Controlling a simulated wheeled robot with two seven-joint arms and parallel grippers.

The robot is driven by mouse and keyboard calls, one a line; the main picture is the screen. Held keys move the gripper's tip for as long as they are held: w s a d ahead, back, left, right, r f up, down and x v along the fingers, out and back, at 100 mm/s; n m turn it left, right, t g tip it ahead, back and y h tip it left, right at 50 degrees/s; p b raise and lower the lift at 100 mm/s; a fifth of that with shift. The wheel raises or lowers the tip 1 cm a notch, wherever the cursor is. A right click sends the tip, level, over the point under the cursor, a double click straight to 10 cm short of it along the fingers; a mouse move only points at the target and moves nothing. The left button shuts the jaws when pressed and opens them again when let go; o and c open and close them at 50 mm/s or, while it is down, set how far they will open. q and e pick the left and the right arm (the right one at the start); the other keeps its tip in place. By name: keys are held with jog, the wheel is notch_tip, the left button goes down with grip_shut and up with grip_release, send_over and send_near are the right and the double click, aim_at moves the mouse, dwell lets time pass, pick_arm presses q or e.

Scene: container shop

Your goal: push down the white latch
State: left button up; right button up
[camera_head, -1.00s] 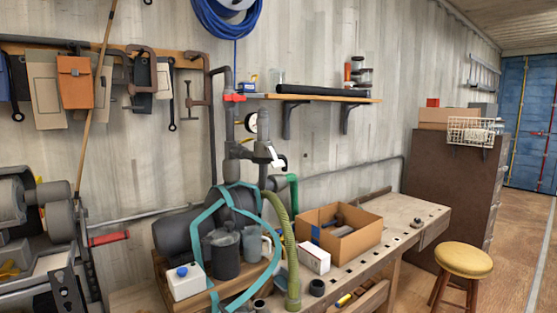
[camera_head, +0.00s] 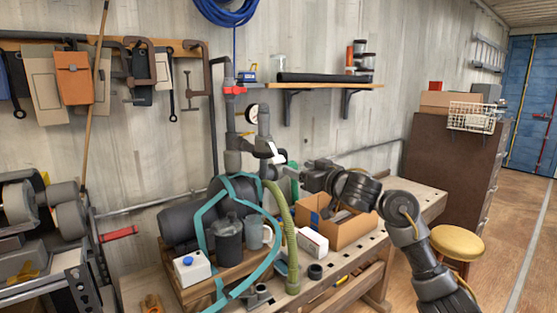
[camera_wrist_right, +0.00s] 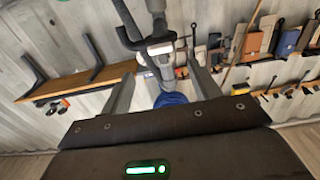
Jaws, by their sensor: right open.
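The white latch (camera_head: 276,154) sits on the grey vertical pipework (camera_head: 264,128) above the workbench, below a round gauge. In the right wrist view the white latch (camera_wrist_right: 160,48) shows beyond my fingers, roughly centred between them. My right gripper (camera_head: 303,172) reaches in from the right in the head view, just right of the latch and slightly lower. Its two fingers (camera_wrist_right: 160,80) are spread apart with nothing held between them. I cannot tell whether a finger touches the latch. My left gripper is in neither current view.
A green hose (camera_head: 290,240) and teal strap (camera_head: 205,220) hang around the pump below. A cardboard box (camera_head: 352,233) and a small white box (camera_head: 313,242) stand on the workbench (camera_head: 425,203). A wall shelf (camera_head: 335,85) is above right. A stool (camera_head: 458,242) stands at the right.

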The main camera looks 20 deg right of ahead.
aim_at(280, 161)
jog(key=p+x, duration=0.3)
jog(key=x, duration=0.6)
jog(key=shift+w+a+r, duration=0.1)
jog(key=shift+w, duration=0.1)
jog(key=shift+w+a, duration=0.2)
jog(key=shift+w, duration=0.4)
